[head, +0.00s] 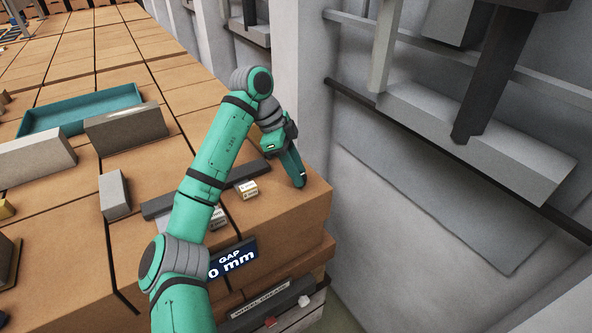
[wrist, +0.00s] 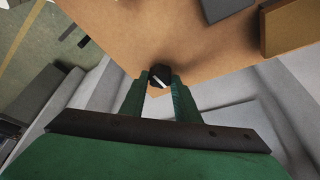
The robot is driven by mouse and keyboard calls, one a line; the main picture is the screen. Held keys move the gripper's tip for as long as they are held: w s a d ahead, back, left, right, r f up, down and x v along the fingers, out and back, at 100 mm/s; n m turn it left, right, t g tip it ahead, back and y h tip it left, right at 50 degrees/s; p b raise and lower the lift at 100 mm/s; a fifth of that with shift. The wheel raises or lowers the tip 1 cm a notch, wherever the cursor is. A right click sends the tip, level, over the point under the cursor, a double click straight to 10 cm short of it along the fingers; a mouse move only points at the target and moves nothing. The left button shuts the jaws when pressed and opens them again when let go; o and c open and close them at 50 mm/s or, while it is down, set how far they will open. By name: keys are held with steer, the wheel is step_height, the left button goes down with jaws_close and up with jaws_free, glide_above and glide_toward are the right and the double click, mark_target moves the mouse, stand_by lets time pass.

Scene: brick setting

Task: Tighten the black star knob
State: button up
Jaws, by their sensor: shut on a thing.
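The black star knob (wrist: 158,73) shows in the wrist view at the edge of the brown surface, with a pale line across its top. My gripper (wrist: 159,87) has its two green fingers on either side of the knob, shut on it. In the head view my gripper (head: 300,183) points down at the right corner of the brown block top. The knob cannot be made out there; the fingers hide it.
A sign reading "GAP 0 mm" (head: 232,259) is on the block's front. Small labelled white blocks (head: 246,189) and a dark grey bar (head: 252,172) lie left of my gripper. A teal tray (head: 82,108) and grey blocks (head: 127,126) stand further left. Grey machinery fills the right.

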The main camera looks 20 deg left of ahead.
steer(key=shift+w+r+m, duration=0.1)
steer(key=shift+m, duration=0.2)
steer(key=o, duration=1)
steer(key=shift+o, duration=0.2)
steer(key=w+v, duration=0.1)
steer(key=v, duration=0.9)
steer(key=shift+s+a+r, duration=0.2)
steer(key=shift+s+r, duration=0.15)
steer(key=shift+s, duration=0.1)
